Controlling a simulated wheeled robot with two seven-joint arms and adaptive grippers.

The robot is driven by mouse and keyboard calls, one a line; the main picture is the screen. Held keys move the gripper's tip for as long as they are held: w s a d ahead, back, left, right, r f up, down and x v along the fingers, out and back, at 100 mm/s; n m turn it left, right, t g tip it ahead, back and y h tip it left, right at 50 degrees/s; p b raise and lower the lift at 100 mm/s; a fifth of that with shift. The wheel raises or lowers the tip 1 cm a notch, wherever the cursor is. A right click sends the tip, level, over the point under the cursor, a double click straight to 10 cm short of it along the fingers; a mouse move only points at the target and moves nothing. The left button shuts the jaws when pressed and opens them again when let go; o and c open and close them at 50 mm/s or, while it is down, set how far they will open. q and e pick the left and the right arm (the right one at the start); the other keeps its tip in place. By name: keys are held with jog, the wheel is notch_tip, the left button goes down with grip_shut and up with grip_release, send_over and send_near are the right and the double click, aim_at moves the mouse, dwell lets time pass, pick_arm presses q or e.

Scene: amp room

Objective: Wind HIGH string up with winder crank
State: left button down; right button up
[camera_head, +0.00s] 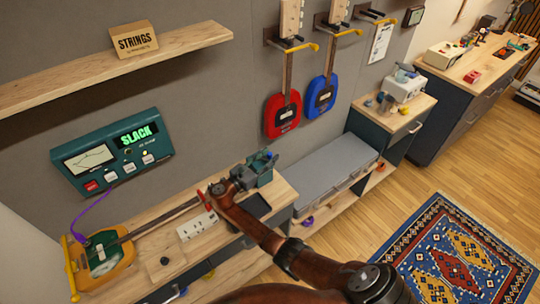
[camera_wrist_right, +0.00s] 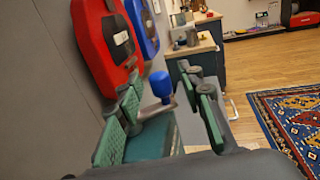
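A yellow instrument (camera_head: 105,256) lies on the wooden bench, its neck running right towards my right arm, which hides the head end. A green tuner panel (camera_head: 110,148) on the wall reads SLACK. My right gripper (camera_head: 248,174) is over the bench's right part, beside a teal holder (camera_head: 265,178). In the right wrist view my gripper (camera_wrist_right: 168,92) has its green-padded fingers apart. A blue knob (camera_wrist_right: 160,84) on a grey arm, apparently the winder crank, shows between or just beyond the fingers, above the teal holder (camera_wrist_right: 150,138); contact is unclear. My left gripper is out of view.
A red instrument (camera_head: 282,112) and a blue one (camera_head: 321,95) hang on the wall behind. A white power strip (camera_head: 197,226) lies on the bench. A grey case (camera_head: 325,165) stands to the right. A patterned rug (camera_head: 450,250) covers floor at the right.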

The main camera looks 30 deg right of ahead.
jog(key=v, duration=1.1)
jog(key=shift+d, duration=0.1)
